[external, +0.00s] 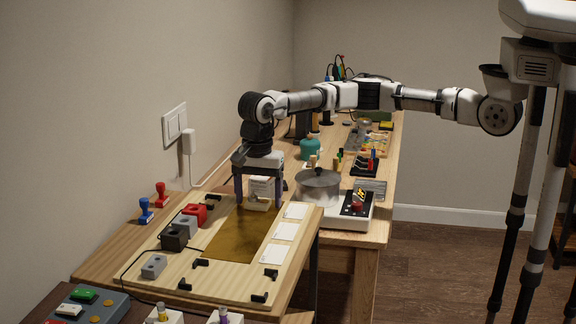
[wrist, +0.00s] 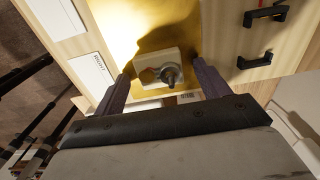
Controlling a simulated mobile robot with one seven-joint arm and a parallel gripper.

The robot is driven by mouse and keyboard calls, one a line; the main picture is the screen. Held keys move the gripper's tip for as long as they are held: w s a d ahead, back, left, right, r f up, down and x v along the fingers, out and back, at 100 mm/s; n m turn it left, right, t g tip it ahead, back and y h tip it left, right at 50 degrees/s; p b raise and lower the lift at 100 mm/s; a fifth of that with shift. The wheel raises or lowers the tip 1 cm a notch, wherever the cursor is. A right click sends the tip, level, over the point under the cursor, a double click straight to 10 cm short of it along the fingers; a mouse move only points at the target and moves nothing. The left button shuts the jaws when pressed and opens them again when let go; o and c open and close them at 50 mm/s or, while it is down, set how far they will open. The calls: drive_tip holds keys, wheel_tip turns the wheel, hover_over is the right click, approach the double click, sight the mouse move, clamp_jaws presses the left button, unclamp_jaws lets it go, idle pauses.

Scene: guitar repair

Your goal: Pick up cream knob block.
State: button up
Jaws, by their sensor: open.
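In the external view the cream block (external: 257,206) shows low between the fingers, over the mat (external: 228,240). My gripper (external: 258,207) points down with its fingers on either side of the block. In the wrist view my gripper (wrist: 163,72) is open, with a gap beside the block on both sides. I cannot tell the exact fingertip height.
Grey block (external: 185,224), dark block (external: 174,238) and red block (external: 195,213) stand left of the mat. White cards (external: 285,231) lie to its right. A round metal pot (external: 318,186) and a white scale-like device (external: 347,222) stand close on the right. Black brackets (external: 270,273) sit on the board.

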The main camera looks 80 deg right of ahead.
drive_tip(key=shift+c, duration=0.2)
drive_tip(key=c, duration=1)
drive_tip(key=shift+r, duration=0.15)
